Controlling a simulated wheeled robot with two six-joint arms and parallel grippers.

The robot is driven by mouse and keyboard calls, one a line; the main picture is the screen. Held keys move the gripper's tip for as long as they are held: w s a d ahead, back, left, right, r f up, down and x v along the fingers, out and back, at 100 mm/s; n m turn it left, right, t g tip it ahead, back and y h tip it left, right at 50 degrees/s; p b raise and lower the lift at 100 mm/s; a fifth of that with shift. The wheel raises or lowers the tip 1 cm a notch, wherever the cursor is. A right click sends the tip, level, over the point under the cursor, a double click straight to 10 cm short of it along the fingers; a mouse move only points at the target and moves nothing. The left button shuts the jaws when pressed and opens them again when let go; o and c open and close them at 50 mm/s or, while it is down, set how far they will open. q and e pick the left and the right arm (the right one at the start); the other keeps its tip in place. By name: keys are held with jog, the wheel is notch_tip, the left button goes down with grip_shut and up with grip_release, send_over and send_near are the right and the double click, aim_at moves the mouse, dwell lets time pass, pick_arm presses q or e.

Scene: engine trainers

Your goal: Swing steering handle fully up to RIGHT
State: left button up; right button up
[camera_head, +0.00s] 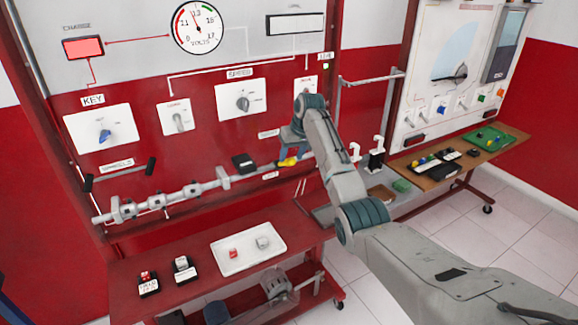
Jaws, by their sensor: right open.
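The red panel carries a long grey shaft (185,193) with several collars along its lower edge. At its left end a thin crossbar (120,175) with black grips runs nearly level, tilted slightly up to the right, under a small label too small to read surely. I cannot tell for certain that this is the steering handle. A small yellow piece (288,162) shows near the shaft's right end. My right gripper (290,152) is open beside this yellow piece, partly hidden by its own arm; contact cannot be told. My left gripper is not in view.
A red bench (190,275) below holds a white tray (248,247) and two small black blocks. Knob plates, a key switch (105,134) and a volts gauge (198,26) are on the panel. A second trainer with a wooden table (445,168) stands at right.

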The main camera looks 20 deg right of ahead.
jog(key=b+v, duration=0.1)
jog(key=v, duration=0.4)
jog(key=shift+r, duration=0.2)
jog(key=shift+s+f, duration=0.1)
